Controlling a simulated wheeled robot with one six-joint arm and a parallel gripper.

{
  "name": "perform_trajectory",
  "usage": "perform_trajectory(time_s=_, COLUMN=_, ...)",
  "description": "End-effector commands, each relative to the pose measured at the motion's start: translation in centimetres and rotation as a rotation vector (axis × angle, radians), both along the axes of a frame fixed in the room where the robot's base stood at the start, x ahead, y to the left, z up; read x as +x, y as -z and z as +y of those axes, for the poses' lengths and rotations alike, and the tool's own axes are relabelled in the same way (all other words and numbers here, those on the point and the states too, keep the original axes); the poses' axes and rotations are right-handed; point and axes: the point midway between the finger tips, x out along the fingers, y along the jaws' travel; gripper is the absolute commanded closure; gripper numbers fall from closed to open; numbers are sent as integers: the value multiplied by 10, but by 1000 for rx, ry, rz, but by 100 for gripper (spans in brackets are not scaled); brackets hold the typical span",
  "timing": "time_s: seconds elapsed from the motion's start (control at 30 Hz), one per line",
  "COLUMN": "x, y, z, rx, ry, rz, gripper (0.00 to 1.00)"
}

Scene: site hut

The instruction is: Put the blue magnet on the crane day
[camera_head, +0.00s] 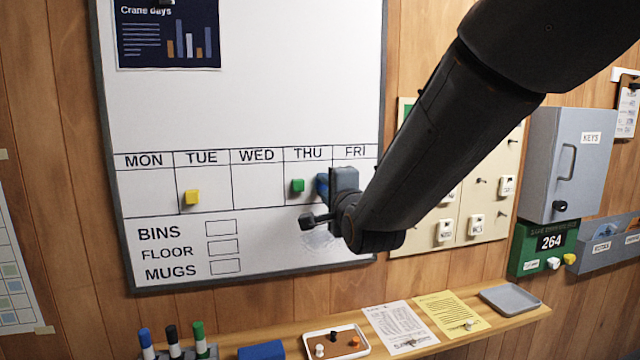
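The whiteboard (240,100) has a week row with MON, TUE, WED, THU and FRI cells. A blue piece (322,186), which looks like the blue magnet, shows near the line between THU and FRI, partly hidden by my gripper (333,187). My gripper is at the board in front of the FRI cell. Its fingers are mostly hidden, so I cannot tell whether they are shut on the blue piece. A yellow magnet (192,197) is in the TUE cell and a green magnet (298,185) in THU. A "Crane days" poster (168,35) with bars hangs at the top left.
Below the board, a shelf (515,322) holds markers (172,340), a blue block (262,350), a small tray (310,335), papers (400,327) and a grey tray (510,299). A key panel (490,200) and grey key cabinet (565,150) are to the right.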

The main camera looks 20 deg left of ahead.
Motion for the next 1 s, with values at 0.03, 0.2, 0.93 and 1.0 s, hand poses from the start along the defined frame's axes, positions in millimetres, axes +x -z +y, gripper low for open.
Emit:
perform_trajectory(time_s=0.03, x=0, y=-1, z=0, rx=1, ry=0, rz=-1, gripper=78)
perform_trajectory(time_s=0.2, x=0, y=0, z=0, rx=1, ry=0, rz=-1, gripper=57)
perform_trajectory(time_s=0.93, x=-47, y=1, z=-29, rx=0, ry=0, rz=-2, gripper=57)
perform_trajectory(time_s=1.0, x=-53, y=1, z=-33, rx=0, ry=0, rz=-1, gripper=57)
